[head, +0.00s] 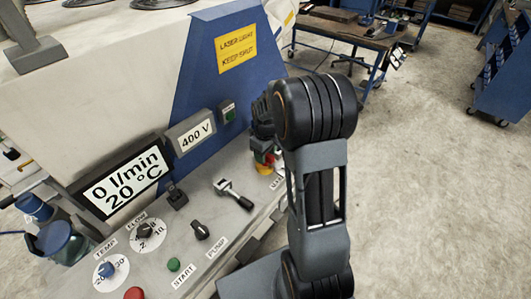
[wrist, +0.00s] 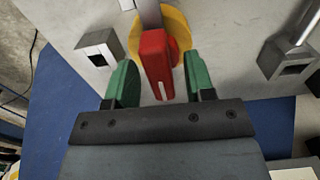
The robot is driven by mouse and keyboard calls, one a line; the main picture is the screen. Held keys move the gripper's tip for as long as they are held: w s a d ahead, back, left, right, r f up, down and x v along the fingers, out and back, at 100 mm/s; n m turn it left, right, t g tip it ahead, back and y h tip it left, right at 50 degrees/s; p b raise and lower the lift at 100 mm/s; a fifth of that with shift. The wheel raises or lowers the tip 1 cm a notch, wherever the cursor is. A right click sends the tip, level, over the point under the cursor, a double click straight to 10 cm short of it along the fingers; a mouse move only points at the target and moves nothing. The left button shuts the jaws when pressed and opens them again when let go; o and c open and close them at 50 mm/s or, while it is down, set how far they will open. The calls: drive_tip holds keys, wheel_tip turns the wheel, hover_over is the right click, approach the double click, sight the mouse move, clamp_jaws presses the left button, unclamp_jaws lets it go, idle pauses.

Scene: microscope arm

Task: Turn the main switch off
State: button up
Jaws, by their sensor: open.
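The main switch is a red handle (wrist: 158,62) on a yellow round plate (wrist: 178,24), in the upper middle of the wrist view. The handle runs lengthwise down that picture and has a pale mark at its lower end. My gripper (wrist: 160,78) has two green fingers, one on each side of the handle, open with visible gaps. I cannot tell how deep they reach around it. In the head view, the red and yellow switch (head: 265,165) shows only partly, at the panel's right end beside a partly covered label. My arm hides the rest and most of the gripper.
The sloped grey panel carries a black lever (head: 232,193), a pump knob (head: 200,230), a green start button (head: 174,265) and a flow dial (head: 145,231). Displays (head: 122,183) stand behind. Grey block fittings flank the switch in the wrist view. Open floor lies right.

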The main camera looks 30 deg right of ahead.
clamp_jaws()
idle(0.5)
